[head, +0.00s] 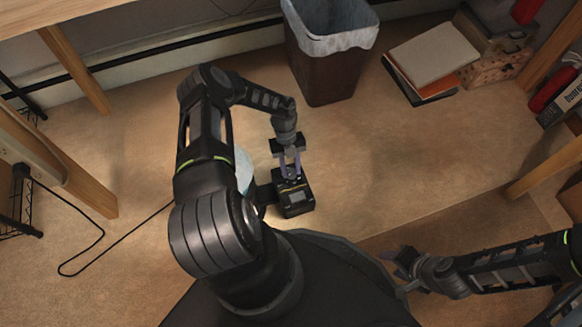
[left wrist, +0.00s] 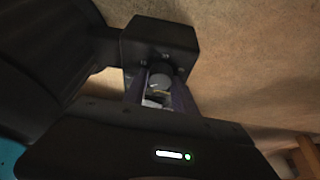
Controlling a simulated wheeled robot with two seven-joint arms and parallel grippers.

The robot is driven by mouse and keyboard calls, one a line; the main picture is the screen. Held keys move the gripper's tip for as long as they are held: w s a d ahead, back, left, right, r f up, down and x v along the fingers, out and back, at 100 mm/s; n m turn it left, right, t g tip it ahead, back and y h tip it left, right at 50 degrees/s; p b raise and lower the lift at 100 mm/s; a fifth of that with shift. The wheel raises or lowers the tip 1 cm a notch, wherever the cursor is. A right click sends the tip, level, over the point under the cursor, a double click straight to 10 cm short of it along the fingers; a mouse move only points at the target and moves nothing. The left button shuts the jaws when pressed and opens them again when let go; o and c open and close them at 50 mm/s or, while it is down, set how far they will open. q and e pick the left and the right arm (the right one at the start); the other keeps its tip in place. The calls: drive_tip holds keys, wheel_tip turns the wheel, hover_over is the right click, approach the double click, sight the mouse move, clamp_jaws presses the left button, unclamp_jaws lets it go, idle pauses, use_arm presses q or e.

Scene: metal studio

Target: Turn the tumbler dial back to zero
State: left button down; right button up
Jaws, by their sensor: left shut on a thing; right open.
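The tumbler (head: 297,207) is a small black box with a grey display, standing on the floor in the middle of the head view. My left gripper (head: 291,176) reaches down to its top, and its purple fingers are shut on the dial. The dial itself is mostly hidden in the head view. In the left wrist view the grey dial (left wrist: 161,72) shows between the fingers of my left gripper (left wrist: 160,88), against a black box. Its markings cannot be read. My right gripper (head: 405,262) is open and empty, low at right, away from the tumbler.
A pale, bluish rounded thing (head: 244,167) stands left of the tumbler, partly behind my left arm. A lined trash bin (head: 322,75) stands behind. Books (head: 432,58) lie at the back right. A black cable (head: 103,235) runs along the floor at left. Floor right of the tumbler is clear.

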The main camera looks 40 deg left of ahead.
use_arm(q)
drive_tip(key=c, duration=1)
unclamp_jaws()
drive_tip(key=p+v, duration=0.2)
drive_tip(key=v, duration=0.5)
drive_tip(key=shift+r, duration=0.3)
drive_tip(key=shift+w+a, duration=0.15)
